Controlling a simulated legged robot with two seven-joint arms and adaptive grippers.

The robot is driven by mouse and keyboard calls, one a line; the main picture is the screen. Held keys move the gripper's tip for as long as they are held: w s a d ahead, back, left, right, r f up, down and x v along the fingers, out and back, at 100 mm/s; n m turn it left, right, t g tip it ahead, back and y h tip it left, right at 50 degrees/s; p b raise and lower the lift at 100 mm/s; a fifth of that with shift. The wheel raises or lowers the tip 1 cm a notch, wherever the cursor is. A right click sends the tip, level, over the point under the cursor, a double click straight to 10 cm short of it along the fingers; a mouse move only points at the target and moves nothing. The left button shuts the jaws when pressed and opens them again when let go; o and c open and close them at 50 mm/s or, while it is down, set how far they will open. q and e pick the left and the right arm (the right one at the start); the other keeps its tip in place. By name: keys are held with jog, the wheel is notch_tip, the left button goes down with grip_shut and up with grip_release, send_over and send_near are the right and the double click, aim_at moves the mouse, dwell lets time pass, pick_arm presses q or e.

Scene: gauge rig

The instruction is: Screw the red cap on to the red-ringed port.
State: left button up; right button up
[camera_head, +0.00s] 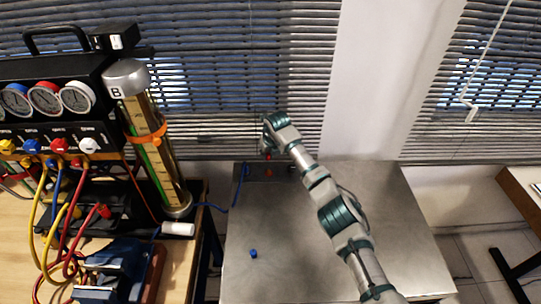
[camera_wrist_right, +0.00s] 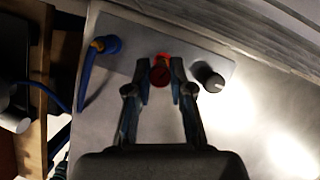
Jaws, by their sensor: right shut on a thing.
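My right gripper (camera_head: 267,150) is shut on the small dark red cap (camera_wrist_right: 160,76), which sits between its two fingertips (camera_wrist_right: 160,88). The red cap also shows as a red speck in the head view (camera_head: 268,156). In the wrist view the red-ringed port (camera_wrist_right: 164,57) shows as a bright red rim just behind the cap, partly hidden by it and the fingers. My left gripper is not in view.
The plate holds a blue hose fitting (camera_wrist_right: 105,45) on the left and a black knob (camera_wrist_right: 209,77) on the right. A loose blue cap (camera_head: 253,253) lies on the metal table (camera_head: 300,270). A gauge panel, cylinder (camera_head: 160,160) and hoses stand at left.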

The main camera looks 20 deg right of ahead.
jog(key=shift+a+r, duration=0.1)
jog(key=shift+a, duration=0.25)
jog(key=shift+d+p, duration=0.3)
jog(key=shift+d, duration=0.4)
notch_tip(320, 180, down, 4)
jog(key=shift+d+r+b, duration=0.1)
jog(key=shift+b, duration=0.5)
jog(key=shift+a+f, duration=0.45)
jog(key=shift+a, duration=0.05)
jog(key=shift+a+f, duration=0.1)
jog(key=shift+f, duration=0.1)
jog(key=shift+d+f, duration=0.15)
jog(key=shift+d, duration=0.55)
jog(key=shift+a, duration=0.35)
jog(key=shift+s+a, duration=0.1)
jog(key=shift+a, duration=0.5)
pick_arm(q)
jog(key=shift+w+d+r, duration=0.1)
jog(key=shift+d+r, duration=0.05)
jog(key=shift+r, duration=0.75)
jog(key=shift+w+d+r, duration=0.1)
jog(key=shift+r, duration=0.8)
pick_arm(e)
jog(key=shift+d, duration=0.45)
